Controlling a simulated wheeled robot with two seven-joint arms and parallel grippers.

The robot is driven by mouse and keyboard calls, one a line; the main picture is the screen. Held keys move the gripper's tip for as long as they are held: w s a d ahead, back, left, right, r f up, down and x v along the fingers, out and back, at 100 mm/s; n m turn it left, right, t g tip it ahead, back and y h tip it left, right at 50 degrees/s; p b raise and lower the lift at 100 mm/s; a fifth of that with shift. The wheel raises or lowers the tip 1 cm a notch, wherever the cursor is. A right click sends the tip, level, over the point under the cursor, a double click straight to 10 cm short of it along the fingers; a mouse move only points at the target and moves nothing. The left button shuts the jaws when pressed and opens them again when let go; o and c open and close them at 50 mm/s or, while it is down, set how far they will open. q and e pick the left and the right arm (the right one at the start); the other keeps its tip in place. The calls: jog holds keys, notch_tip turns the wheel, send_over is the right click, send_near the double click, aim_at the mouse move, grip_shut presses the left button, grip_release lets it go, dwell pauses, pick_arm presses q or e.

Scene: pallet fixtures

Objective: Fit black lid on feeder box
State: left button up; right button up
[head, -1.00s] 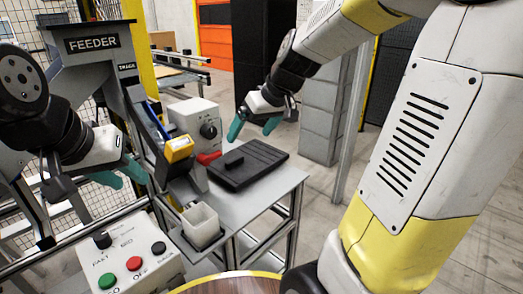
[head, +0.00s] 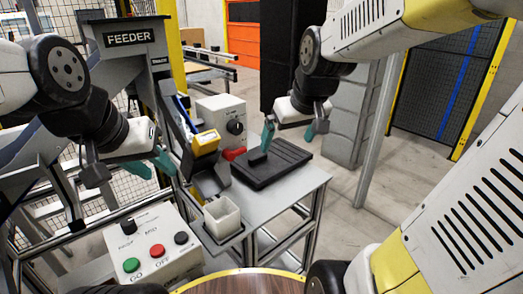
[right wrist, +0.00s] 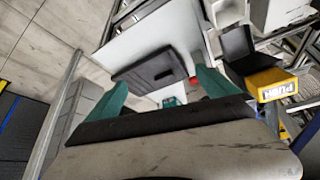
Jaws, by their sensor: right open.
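The black lid (head: 285,166) lies flat on the grey table, with a small raised block on its top near its left end. My right gripper (head: 289,142) is above the lid, open, its teal fingers pointing down and apart. Its left fingertip appears close to the raised block; contact cannot be told. In the right wrist view the lid (right wrist: 140,72) shows beyond and between the spread fingers (right wrist: 165,95). The feeder box (head: 128,38), labelled FEEDER, stands at upper left; its inside is not visible. My left gripper (head: 158,172) is open and empty, in front of the feeder's lower part.
A control box (head: 155,250) with green, red and black knobs stands at front left. A white open cup (head: 222,216) sits at the table's (head: 275,210) front. A yellow PUSH piece (head: 206,142) and a grey box with a dial (head: 222,122) stand left of the lid.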

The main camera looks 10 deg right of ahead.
aim_at(259, 156)
jog(key=w+f+n, duration=0.1)
jog(key=w+f, duration=0.3)
jog(key=w, duration=0.2)
jog(key=w+a+f+n+y, duration=0.1)
jog(key=w+f, duration=0.3)
jog(key=w, duration=0.3)
jog(key=w+f+n+y, duration=0.1)
jog(key=w+f, duration=0.3)
jog(key=w, duration=0.3)
jog(key=shift+a+f+n, duration=0.25)
jog(key=shift+a+n, duration=0.1)
jog(key=shift+n, duration=0.05)
jog(key=x, duration=0.7)
jog(key=shift+s+a+f, duration=0.1)
jog(key=shift+a+f, duration=0.2)
jog(key=shift+a, duration=0.05)
jog(key=shift+c, duration=0.5)
jog(key=c, duration=1.8)
jog(key=shift+r, duration=0.1)
jog(key=shift+c, duration=1.2)
